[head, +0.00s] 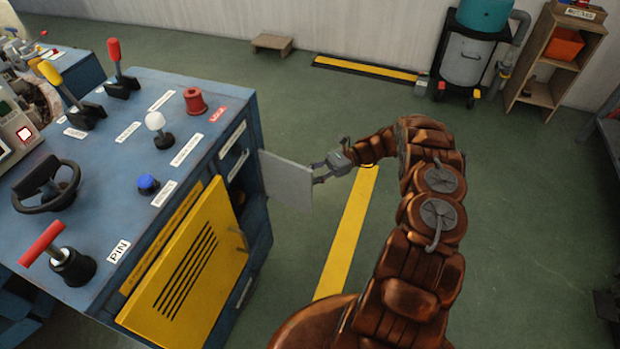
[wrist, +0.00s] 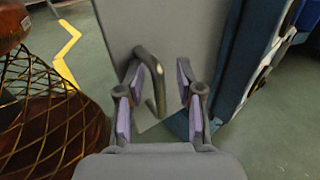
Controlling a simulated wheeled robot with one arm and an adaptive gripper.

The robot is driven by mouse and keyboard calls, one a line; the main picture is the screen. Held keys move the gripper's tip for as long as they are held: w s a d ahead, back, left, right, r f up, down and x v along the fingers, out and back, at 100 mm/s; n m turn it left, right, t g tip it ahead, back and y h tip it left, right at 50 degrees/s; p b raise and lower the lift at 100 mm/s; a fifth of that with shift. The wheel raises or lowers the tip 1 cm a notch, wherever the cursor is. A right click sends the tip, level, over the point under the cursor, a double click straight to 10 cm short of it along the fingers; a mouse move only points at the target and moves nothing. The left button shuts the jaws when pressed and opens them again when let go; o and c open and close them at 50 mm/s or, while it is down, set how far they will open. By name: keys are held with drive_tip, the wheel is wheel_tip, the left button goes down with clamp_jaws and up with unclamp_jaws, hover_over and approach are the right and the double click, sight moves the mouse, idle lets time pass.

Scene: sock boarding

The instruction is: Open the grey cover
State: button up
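The grey cover (head: 287,182) is a flat panel on the far right side of the blue cabinet. It stands swung out from the cabinet, at an angle to its side. My gripper (head: 318,173) is at the cover's outer edge in the head view. In the wrist view the cover (wrist: 190,28) fills the top middle. Its dark curved handle (wrist: 151,68) lies between my fingers, nearer the left one. My gripper (wrist: 160,88) is open, with a wide gap between the fingers. I cannot tell whether the left finger touches the handle.
The blue cabinet (head: 90,215) carries levers, knobs and a black wheel on top. A yellow vented door (head: 188,262) is on its front, left of the cover. Open green floor (head: 540,220) lies to the right. A wooden shelf (head: 548,62) stands at the back right.

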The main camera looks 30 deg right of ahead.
wheel_tip(320, 180, up, 8)
drive_tip(key=shift+d+r, duration=0.1)
idle(0.4)
drive_tip(key=shift+f, duration=0.2)
idle(0.3)
